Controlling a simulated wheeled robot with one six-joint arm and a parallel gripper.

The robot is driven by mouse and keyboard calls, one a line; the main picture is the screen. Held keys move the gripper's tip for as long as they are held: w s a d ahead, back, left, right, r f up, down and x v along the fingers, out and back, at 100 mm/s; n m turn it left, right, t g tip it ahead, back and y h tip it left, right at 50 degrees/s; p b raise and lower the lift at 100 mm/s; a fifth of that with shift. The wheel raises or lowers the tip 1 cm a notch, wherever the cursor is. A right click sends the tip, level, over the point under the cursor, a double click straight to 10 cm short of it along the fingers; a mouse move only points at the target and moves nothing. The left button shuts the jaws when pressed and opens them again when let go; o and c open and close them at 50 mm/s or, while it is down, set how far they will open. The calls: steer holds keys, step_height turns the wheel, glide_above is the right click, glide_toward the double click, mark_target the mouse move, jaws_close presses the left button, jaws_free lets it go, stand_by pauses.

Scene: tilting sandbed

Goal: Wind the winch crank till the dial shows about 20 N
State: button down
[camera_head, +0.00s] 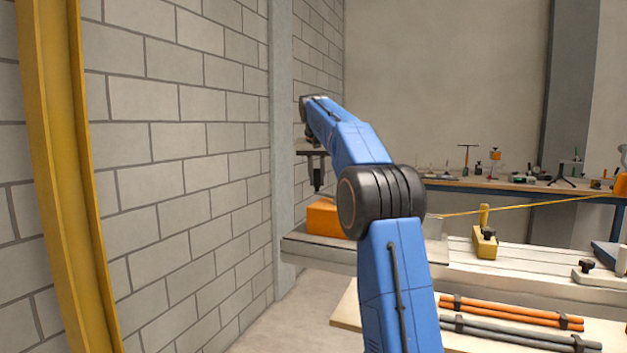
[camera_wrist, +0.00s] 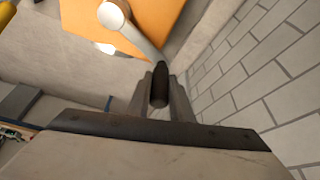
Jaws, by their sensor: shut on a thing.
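The orange winch housing (camera_head: 324,218) sits at the left end of the grey bench rail in the head view. It also fills the top of the wrist view (camera_wrist: 152,18). A pale curved crank arm (camera_wrist: 137,38) runs from a round hub to a dark handle grip (camera_wrist: 158,93). My gripper (camera_wrist: 160,88) is shut on that grip, with a finger on each side. In the head view my gripper (camera_head: 317,187) points down just above the housing, and the crank is mostly hidden. I cannot make out a dial face or reading in either view.
A yellow line (camera_head: 500,209) stretches right across the bench. A yellow block (camera_head: 484,242) stands on the bench rail (camera_head: 345,259). Orange and grey rods (camera_head: 515,313) lie on a lower board. A block wall (camera_head: 180,180) and a yellow post (camera_head: 60,180) stand at left.

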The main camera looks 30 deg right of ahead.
steer(key=shift+w+d, duration=0.1)
steer(key=shift+d, duration=0.6)
steer(key=c, duration=1.6)
jaws_free()
